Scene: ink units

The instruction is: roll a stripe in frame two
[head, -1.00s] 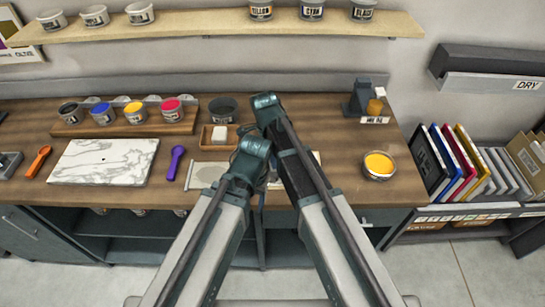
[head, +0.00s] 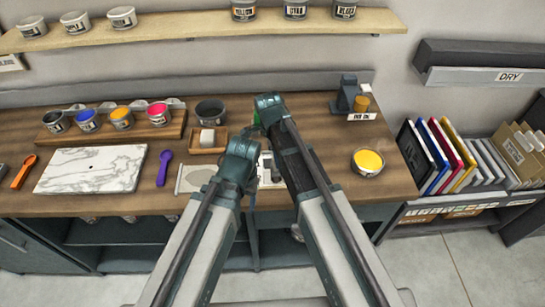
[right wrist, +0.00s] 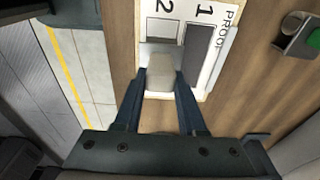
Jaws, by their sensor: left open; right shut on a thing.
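In the right wrist view the proof card (right wrist: 222,62) lies on the wood with frames marked 1 and 2. Frame one (right wrist: 200,58) holds a dark grey rectangle. Frame two (right wrist: 163,27) shows a smaller grey patch, and its lower part is hidden. My right gripper (right wrist: 161,76) is shut on a pale rounded thing (right wrist: 160,70), perhaps the roller, over the card below the number 2. I cannot tell whether it touches the card. In the head view my left gripper (head: 243,168) is open near the card, its fingers mostly hidden by my arm.
A pale sheet (head: 196,178) lies left of my arms. Further left are a purple scoop (head: 164,168), a marble slab (head: 90,169) and several ink pots on a rack. A yellow pot (head: 368,162) stands right. A green-topped thing (right wrist: 313,38) sits beside the card.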

